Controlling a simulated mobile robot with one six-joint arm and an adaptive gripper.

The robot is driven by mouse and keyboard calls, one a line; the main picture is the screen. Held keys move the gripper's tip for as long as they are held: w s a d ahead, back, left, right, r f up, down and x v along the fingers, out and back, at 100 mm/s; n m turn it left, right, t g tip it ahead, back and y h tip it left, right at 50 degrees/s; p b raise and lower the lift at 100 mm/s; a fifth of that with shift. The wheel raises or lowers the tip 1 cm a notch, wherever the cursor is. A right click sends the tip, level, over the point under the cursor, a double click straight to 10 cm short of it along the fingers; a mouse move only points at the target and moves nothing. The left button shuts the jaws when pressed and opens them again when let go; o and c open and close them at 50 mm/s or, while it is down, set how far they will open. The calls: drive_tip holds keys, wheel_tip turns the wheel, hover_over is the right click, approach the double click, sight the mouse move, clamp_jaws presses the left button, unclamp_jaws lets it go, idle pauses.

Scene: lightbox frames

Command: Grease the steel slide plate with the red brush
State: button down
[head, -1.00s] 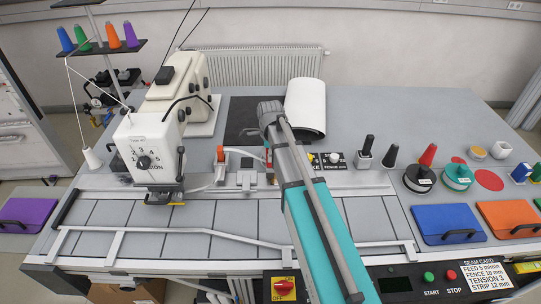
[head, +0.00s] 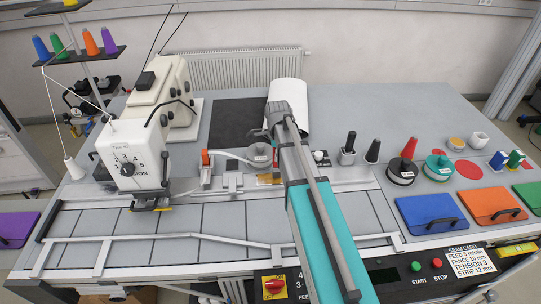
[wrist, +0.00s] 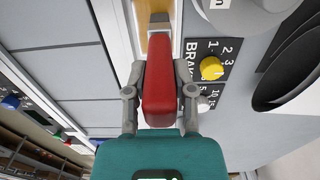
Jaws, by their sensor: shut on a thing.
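My gripper (wrist: 160,72) is shut on the red brush (wrist: 159,98), one finger on each side of its thick red body. In the head view an amber patch (head: 268,179) shows on the steel slide plate area, just left of my arm. My gripper and the brush are mostly hidden behind my arm there.
A BRAKE panel with a yellow knob (wrist: 211,68) lies close right of the brush. A grey round lid (head: 260,154) and an orange-handled lever (head: 205,158) stand left of my arm. The sewing machine (head: 135,160) is farther left. A white roll (head: 289,96) lies behind.

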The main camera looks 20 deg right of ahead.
drive_tip(key=shift+w+a, duration=0.7)
drive_tip(key=shift+a, duration=3.15)
wheel_tip(320, 180, up, 8)
drive_tip(key=p, duration=0.7)
drive_tip(key=shift+f, duration=0.25)
drive_tip(key=shift+a+f, duration=0.1)
drive_tip(key=shift+f, duration=0.05)
drive_tip(key=shift+s+f+b, duration=0.2)
drive_tip(key=shift+f+b, duration=0.75)
drive_tip(key=shift+s+f+b, duration=0.25)
drive_tip(key=shift+f+b, duration=0.7)
drive_tip(key=shift+f, duration=0.05)
drive_tip(key=shift+s+f+b, duration=0.2)
drive_tip(key=shift+f+b, duration=0.75)
drive_tip(key=shift+f+b, duration=1)
